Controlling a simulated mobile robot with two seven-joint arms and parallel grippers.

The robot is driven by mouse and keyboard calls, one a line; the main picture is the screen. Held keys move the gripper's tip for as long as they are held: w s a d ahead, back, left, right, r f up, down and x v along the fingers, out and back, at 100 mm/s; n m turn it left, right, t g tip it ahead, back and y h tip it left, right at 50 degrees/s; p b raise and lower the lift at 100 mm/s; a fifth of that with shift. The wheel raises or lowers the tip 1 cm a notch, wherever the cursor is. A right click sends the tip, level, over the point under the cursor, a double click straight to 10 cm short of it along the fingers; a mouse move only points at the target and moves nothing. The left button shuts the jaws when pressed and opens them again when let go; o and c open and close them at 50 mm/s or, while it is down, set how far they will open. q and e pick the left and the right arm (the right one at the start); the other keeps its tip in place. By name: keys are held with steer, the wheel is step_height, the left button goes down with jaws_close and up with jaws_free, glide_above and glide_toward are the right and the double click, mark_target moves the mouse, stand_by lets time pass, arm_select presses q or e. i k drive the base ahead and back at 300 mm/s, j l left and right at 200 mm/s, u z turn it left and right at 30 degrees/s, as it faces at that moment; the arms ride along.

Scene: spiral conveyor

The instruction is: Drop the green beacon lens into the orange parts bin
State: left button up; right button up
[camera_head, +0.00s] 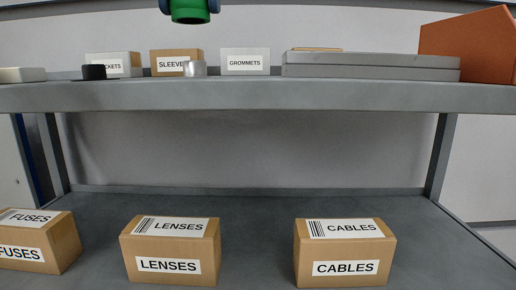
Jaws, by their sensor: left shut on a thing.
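The green beacon lens (190,12) hangs at the top edge of the head view, left of centre. My left gripper (189,4) is shut on it, with its blue fingertips on either side; the rest of the gripper is cut off by the frame. The lens appears above the upper shelf, over the SLEEVES box in the picture. An orange, slanted-walled container (480,46), which looks like the orange parts bin, stands at the upper shelf's right end, partly cut off. Its inside is hidden. My right gripper is not in view.
The upper shelf (250,97) holds small labelled boxes, a SLEEVES box (165,56), a GROMMETS box (244,56), a silver cylinder (195,69) and flat grey cases (370,66). The lower shelf holds FUSES, LENSES (170,250) and CABLES (345,252) boxes with gaps between.

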mark_target(472, 82)
steer(key=k, duration=0.95)
